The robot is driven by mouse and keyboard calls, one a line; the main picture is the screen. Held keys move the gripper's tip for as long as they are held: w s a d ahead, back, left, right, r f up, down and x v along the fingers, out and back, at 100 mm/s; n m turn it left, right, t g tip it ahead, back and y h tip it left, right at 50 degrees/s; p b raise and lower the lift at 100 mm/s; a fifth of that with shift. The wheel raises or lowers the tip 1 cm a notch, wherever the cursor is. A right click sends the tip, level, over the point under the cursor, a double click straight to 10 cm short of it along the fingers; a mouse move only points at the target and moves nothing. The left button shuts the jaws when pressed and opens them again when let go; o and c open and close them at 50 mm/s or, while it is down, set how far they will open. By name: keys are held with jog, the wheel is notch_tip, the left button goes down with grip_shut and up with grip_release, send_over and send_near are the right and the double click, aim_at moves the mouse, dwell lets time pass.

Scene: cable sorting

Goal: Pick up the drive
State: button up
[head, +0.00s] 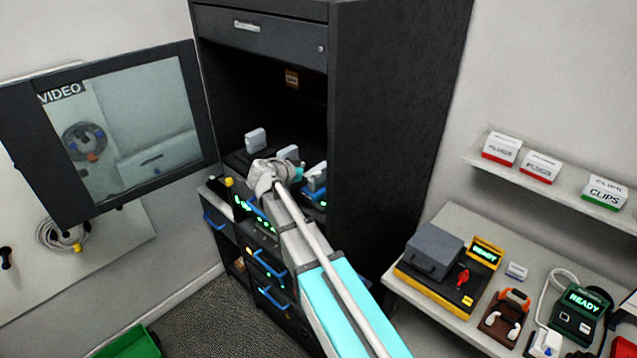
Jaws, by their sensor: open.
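My arm reaches into the open black cabinet. My gripper (297,174) is small at the arm's end, just above the equipment inside; it is open, though its fingers are hard to make out. Small grey-blue blocks stand near it: one (256,139) behind and to the left, and another (288,153) close behind the gripper. A blue-and-grey piece (316,182) lies to its right. None is clearly marked as the drive, so I cannot tell which one it is. The wrist hides part of the equipment below it.
The cabinet's glass door (140,125), marked VIDEO, stands open at left. The cabinet's side wall (395,130) is close on the right. Blue-handled drawers (268,262) are below. A table (455,217) at right holds a grey case (434,250) and devices reading READY.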

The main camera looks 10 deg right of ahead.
aim_at(315, 170)
jog(key=shift+w+d+f, duration=0.1)
dwell(0.3)
jog(key=shift+b+x, duration=0.95)
jog(key=shift+x, duration=1)
jog(key=shift+w+d+f, duration=0.35)
jog(key=shift+w+f, duration=0.05)
grip_shut()
